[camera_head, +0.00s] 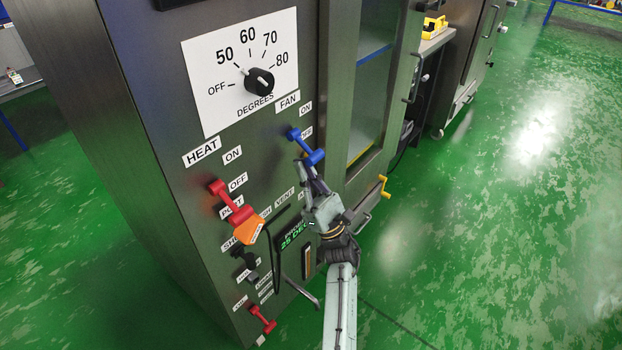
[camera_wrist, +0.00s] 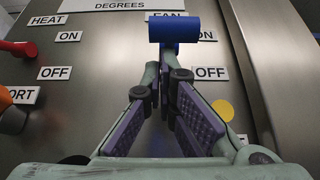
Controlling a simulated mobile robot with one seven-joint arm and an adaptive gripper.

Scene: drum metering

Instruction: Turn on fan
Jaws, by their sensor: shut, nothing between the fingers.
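The fan switch is a blue lever (camera_head: 305,146) on the dark metal cabinet front, below the FAN label (camera_head: 288,101) and beside the ON label (camera_head: 305,108). Its thick handle end hangs at the lower right in the head view and partly covers the OFF label. In the wrist view the blue handle (camera_wrist: 175,28) is straight ahead at the top. My gripper (camera_head: 303,168) is shut and empty, with its fingertips just below the handle. In the wrist view the fingertips (camera_wrist: 167,62) are close under the handle; I cannot tell whether they touch it.
A dial (camera_head: 259,82) is above. A glass-windowed door (camera_head: 367,85) and a yellow handle (camera_head: 384,187) are on the right. Green floor at right is open.

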